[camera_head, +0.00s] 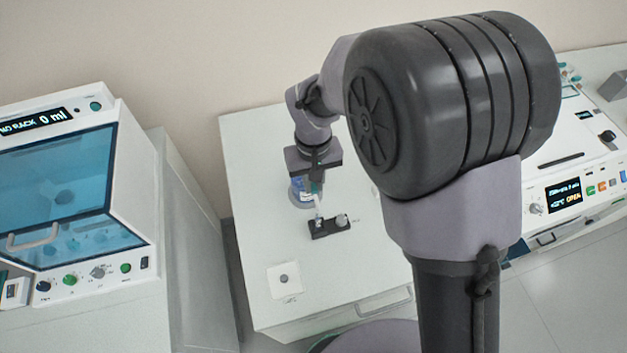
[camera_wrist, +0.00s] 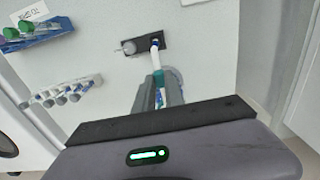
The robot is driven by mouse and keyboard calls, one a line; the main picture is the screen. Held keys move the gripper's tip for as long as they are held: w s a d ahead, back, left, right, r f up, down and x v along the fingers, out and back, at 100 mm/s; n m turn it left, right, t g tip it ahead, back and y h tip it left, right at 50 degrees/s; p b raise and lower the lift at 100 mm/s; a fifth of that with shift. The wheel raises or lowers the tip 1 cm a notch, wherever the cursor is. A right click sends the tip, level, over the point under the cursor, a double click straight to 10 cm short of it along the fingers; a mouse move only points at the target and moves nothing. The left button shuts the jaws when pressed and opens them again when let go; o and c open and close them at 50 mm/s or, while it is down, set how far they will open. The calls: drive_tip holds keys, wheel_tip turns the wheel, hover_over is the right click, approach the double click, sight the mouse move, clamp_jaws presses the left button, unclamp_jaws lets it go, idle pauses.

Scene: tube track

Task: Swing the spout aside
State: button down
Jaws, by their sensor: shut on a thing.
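A small black base plate (camera_head: 330,227) lies on the white bench and carries a grey knob (camera_head: 342,220). A thin white piece with blue and green parts, which looks like the spout (camera_head: 318,208), rises from the plate towards my gripper (camera_head: 314,186). In the wrist view the spout (camera_wrist: 157,64) runs from a dark socket on the plate (camera_wrist: 150,44) down between my fingers (camera_wrist: 160,93). My gripper is shut on it. The fingers hide part of its length.
In the wrist view a blue rack (camera_wrist: 40,38) and several tubes (camera_wrist: 68,91) are at left. A cabinet (camera_head: 75,200) stands left; a machine with a display (camera_head: 572,193) stands right. The front bench is mostly clear.

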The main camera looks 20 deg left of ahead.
drive_tip(key=shift+a, duration=0.1)
idle(0.6)
drive_tip(key=s+a+m+b, duration=0.1)
drive_tip(key=a+m+b, duration=0.3)
drive_tip(key=a+m, duration=0.3)
drive_tip(key=shift+s+a+m, duration=0.25)
drive_tip(key=shift+s+m, duration=0.1)
drive_tip(key=shift+m, duration=1.65)
drive_tip(key=c, duration=1.4)
unclamp_jaws()
wheel_tip(320, 180, up, 18)
drive_tip(key=p, duration=0.4)
drive_tip(key=shift+f, duration=0.25)
